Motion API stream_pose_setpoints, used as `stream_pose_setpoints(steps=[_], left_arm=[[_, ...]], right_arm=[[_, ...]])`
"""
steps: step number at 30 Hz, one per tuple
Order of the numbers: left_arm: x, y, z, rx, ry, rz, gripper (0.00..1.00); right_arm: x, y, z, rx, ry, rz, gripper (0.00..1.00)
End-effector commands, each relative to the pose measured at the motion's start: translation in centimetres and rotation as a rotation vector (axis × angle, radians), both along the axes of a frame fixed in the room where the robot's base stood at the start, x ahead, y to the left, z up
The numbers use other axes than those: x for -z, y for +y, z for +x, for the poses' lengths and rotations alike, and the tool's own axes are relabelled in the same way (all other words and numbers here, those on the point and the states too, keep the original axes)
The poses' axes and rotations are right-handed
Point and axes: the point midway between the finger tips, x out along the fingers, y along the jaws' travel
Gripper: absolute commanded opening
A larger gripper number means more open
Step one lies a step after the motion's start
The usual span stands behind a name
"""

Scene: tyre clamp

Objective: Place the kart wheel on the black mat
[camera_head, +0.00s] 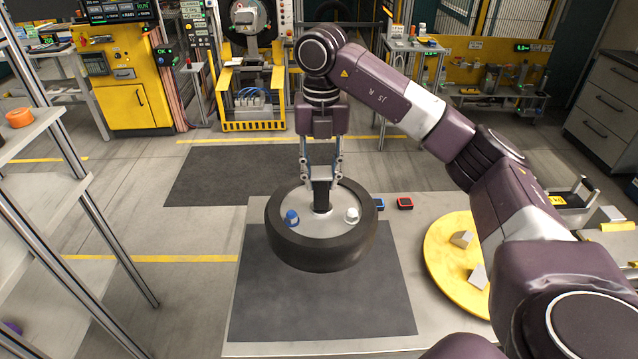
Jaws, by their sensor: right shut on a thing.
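The kart wheel (321,250) has a black tyre and a pale hub with a black central post, a blue cap (291,218) and a white cap (352,215). My right gripper (321,182) points down and is shut on the post. The wheel looks roughly level and overlaps the back part of the black mat (320,310) in the picture. I cannot tell for sure whether its underside touches the mat. The mat lies on a light grey table (425,325). My left gripper is not in view.
A yellow round plate (440,258) with grey blocks is on the table at the right. A metal shelf rack (75,175) stands at the left. The front of the mat is clear.

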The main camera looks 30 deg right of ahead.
Motion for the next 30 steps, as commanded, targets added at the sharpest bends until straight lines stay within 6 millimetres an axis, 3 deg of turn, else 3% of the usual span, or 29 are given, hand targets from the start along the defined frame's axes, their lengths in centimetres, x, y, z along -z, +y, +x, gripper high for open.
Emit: stream_pose_setpoints(steps=[10,21,30], left_arm=[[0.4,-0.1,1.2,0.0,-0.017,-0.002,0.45],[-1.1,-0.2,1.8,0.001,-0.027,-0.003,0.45],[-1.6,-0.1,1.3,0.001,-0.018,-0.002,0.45]], right_arm=[[5.1,0.1,0.0,0.0,-0.004,0.005,0.0],[10.9,0.0,0.1,0.001,-0.005,0.002,0.0],[13.2,0.0,0.1,0.002,-0.005,0.002,0.0]])
